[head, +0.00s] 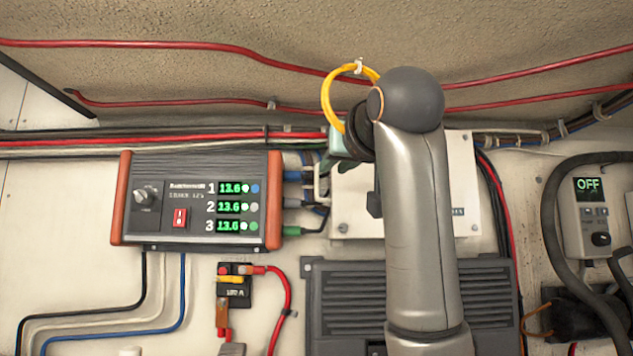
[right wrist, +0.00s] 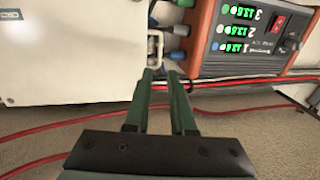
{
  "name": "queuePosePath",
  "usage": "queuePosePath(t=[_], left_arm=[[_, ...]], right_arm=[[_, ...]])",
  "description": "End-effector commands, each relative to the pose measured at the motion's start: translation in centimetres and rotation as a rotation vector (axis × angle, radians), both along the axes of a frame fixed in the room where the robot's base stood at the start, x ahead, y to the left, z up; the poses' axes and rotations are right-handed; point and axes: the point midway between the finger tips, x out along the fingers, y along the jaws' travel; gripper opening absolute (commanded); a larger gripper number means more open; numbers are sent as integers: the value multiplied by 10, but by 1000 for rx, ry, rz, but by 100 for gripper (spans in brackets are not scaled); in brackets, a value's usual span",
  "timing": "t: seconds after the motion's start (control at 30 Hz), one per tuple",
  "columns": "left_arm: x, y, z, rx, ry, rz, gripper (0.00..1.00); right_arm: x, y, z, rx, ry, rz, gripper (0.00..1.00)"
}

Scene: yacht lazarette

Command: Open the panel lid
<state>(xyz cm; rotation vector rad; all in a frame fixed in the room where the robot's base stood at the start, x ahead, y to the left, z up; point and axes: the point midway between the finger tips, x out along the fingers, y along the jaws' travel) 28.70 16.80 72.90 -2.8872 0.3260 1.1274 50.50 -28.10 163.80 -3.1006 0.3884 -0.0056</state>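The white panel lid (head: 350,215) is on the wall, partly hidden behind my right arm. It looks closed. A pale loop handle (head: 318,186) sits at its left edge. In the right wrist view the panel (right wrist: 65,55) fills the upper left, with the handle (right wrist: 155,46) just beyond my fingertips. My right gripper (head: 323,166) is at the handle's upper end. Its two green fingers (right wrist: 162,76) are apart with a narrow gap and nothing clearly between them. I cannot tell whether a finger touches the handle. My left gripper is not in view.
A charger box (head: 195,200) with green readouts stands close left of the panel, with cable plugs in between. A grey vented unit (head: 345,300) is below. Red cables (head: 180,45) run above. A device reading OFF (head: 590,215) and thick hoses are at the right.

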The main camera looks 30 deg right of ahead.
Motion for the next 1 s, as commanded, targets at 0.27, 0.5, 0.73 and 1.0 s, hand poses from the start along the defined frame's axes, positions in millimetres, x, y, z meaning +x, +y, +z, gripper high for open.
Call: queuePosePath(t=[0.27, 0.5, 0.73, 1.0], left_arm=[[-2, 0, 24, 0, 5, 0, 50], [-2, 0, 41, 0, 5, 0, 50], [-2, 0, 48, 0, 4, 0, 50], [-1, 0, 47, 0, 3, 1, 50]], right_arm=[[52, -14, 3, 1, 8, -2, 23], [94, -24, 2, 1, 6, -2, 23], [112, -29, 0, 1, 3, -1, 23], [113, -29, -1, 1, 3, -1, 23]])
